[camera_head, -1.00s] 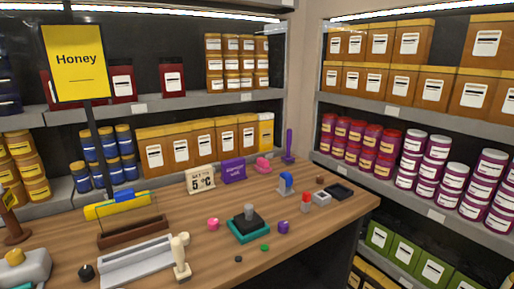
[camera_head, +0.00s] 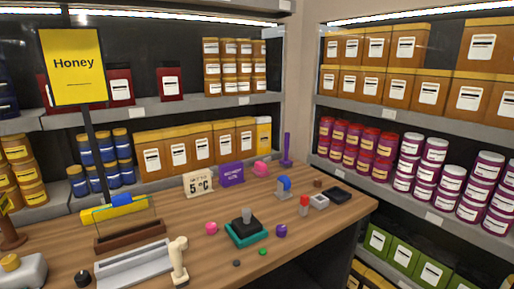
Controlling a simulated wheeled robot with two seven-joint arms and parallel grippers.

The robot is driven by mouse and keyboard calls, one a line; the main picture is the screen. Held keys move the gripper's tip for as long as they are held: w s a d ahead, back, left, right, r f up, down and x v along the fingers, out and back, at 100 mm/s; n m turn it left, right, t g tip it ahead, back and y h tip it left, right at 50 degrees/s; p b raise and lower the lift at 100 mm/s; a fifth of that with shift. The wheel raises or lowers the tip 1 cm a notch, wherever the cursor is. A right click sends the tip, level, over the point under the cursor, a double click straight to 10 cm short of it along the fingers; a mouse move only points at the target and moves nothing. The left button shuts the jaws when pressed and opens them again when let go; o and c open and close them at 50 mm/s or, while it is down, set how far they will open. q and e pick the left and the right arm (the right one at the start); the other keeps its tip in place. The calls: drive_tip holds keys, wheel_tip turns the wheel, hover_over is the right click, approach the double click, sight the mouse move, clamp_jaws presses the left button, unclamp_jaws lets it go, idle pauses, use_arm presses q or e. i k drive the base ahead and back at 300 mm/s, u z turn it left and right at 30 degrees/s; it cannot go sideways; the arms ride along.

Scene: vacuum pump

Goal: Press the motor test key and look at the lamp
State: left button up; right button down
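I cannot tell for sure which part is the motor test key or the lamp; no readable label marks either. A teal-based device (camera_head: 244,236) with a black block and a grey knob stands on the middle of the wooden table. A small red-topped piece (camera_head: 304,205) stands to its right, beside a small grey box (camera_head: 319,202). A blue-topped grey piece (camera_head: 284,187) stands behind them. No lit lamp can be made out. Neither of my grippers is in view.
The wooden table (camera_head: 205,262) also holds a grey tray (camera_head: 125,266), a cream post (camera_head: 178,262), a brown trough (camera_head: 129,237), a pink piece (camera_head: 211,228), a purple piece (camera_head: 281,231) and a temperature sign (camera_head: 198,183). Stocked shelves stand behind and right. A Honey sign (camera_head: 73,64) rises at left.

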sight(262, 252)
drive_tip(key=z, duration=1.5)
drive_tip(key=k, duration=1.25)
drive_tip(key=u, duration=1.95)
drive_tip(key=i, duration=0.5)
drive_tip(key=u, duration=0.05)
